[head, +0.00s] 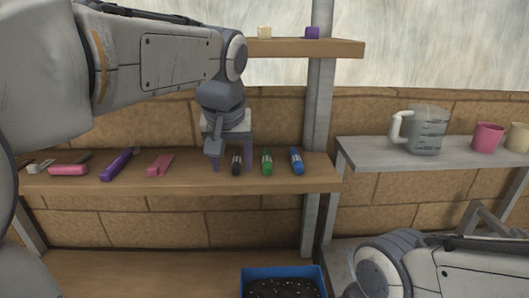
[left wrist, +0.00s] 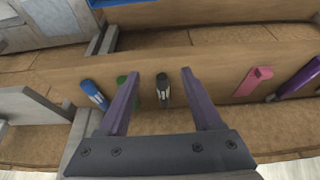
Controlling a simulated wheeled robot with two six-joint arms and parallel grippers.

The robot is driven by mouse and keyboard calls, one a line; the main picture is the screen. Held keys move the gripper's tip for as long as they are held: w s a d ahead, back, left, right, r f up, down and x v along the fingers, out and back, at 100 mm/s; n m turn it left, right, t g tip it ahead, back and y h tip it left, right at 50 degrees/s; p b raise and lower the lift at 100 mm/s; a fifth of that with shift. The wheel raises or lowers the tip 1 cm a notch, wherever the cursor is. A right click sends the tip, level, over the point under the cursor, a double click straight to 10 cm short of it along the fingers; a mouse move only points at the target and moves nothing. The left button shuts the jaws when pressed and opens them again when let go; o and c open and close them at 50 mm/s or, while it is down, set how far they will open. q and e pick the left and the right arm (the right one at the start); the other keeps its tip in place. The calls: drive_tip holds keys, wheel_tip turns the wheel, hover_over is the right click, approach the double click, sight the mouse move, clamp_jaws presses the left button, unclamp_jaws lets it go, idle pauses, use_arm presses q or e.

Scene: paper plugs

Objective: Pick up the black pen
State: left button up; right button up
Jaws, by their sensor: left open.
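The black pen (head: 236,163) lies on the wooden shelf between my left gripper's fingers in the head view. It also shows in the left wrist view (left wrist: 163,88), near the middle, between the two purple-grey fingers. My left gripper (head: 232,168) is open, with one finger on each side of the pen and clear space to both; whether the fingertips reach the pen's level I cannot tell. In the left wrist view the left gripper (left wrist: 162,88) shows both fingers apart. My right gripper is not in view.
A green pen (head: 267,161) and a blue pen (head: 297,160) lie to the right on the shelf (head: 200,180). A pink item (head: 160,164) and a purple item (head: 117,165) lie to the left. A metal post (head: 319,110) stands right. A blue bin (head: 284,272) sits below.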

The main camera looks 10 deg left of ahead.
use_arm(q)
drive_tip(key=p, duration=0.2)
hover_over(236, 162)
drive_tip(key=s, duration=0.3)
drive_tip(key=shift+w+d, duration=0.25)
drive_tip(key=shift+d, duration=0.1)
drive_tip(key=p+x, duration=0.1)
drive_tip(key=x, duration=0.4)
clamp_jaws()
